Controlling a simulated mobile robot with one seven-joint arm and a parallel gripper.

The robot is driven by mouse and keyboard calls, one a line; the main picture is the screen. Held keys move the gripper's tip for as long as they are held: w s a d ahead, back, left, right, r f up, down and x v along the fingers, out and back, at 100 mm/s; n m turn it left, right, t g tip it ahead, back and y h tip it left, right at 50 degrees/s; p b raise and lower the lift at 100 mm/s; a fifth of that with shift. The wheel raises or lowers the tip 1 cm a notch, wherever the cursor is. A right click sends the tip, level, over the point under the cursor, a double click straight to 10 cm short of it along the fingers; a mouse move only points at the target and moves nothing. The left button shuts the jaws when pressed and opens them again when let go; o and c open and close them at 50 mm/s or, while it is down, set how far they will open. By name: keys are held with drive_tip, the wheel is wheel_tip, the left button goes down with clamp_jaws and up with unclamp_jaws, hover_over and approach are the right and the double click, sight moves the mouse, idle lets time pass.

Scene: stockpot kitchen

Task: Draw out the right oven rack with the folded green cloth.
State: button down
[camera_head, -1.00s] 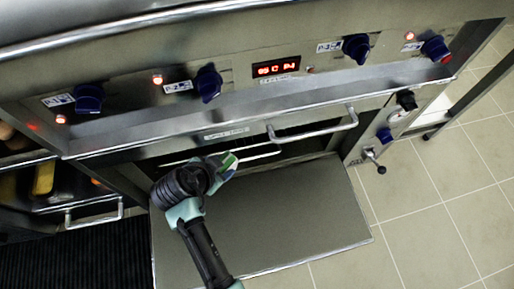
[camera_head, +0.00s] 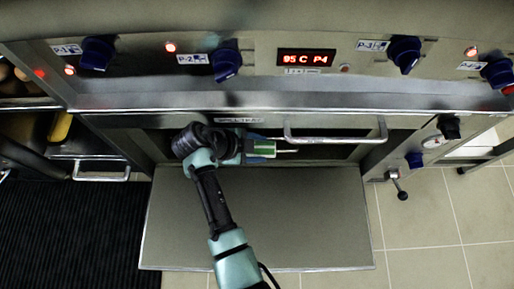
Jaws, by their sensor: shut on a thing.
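My gripper (camera_head: 262,153) is at the oven opening, below the control panel. It is shut on the green cloth (camera_head: 264,146), a small green and white patch between the fingers. A thin pale bar of an oven rack (camera_head: 289,151) shows just right of the fingertips. The cloth appears to be against this bar, but whether it wraps the bar is too small to tell. The rest of the rack is hidden in the dark opening and behind my gripper. The oven door (camera_head: 270,225) is folded down flat beneath my arm.
A metal handle (camera_head: 335,138) crosses above the opening, close right of my gripper. Blue knobs (camera_head: 225,64) and a red display (camera_head: 305,58) are on the panel above. A valve lever (camera_head: 398,186) stands out at right. Tiled floor (camera_head: 430,235) is clear there; a black mat (camera_head: 75,225) lies left.

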drive_tip(key=shift+w+a+f+b, duration=0.1)
drive_tip(key=shift+w+f+b, duration=0.2)
drive_tip(key=shift+f+b, duration=0.5)
drive_tip(key=shift+w+d+f+b, duration=0.1)
drive_tip(key=shift+w+f+b, duration=0.2)
drive_tip(key=shift+f+b, duration=0.5)
drive_tip(key=shift+w+a+f+b, duration=0.1)
drive_tip(key=shift+w+f+b, duration=0.2)
drive_tip(key=shift+f+b, duration=0.5)
drive_tip(key=shift+f, duration=0.15)
drive_tip(key=shift+w+f+b, duration=0.2)
drive_tip(key=shift+f+b, duration=0.3)
drive_tip(key=shift+b, duration=0.15)
drive_tip(key=shift+w+f+b, duration=0.15)
drive_tip(key=shift+f+b, duration=0.3)
drive_tip(key=shift+b, duration=0.2)
drive_tip(key=shift+f, duration=0.1)
drive_tip(key=shift+w+f+b, duration=0.2)
drive_tip(key=shift+f+b, duration=0.3)
drive_tip(key=shift+b, duration=0.1)
drive_tip(key=shift+w+f+b, duration=0.15)
drive_tip(key=shift+f+b, duration=0.3)
drive_tip(key=shift+b, duration=0.1)
drive_tip(key=shift+s, duration=0.1)
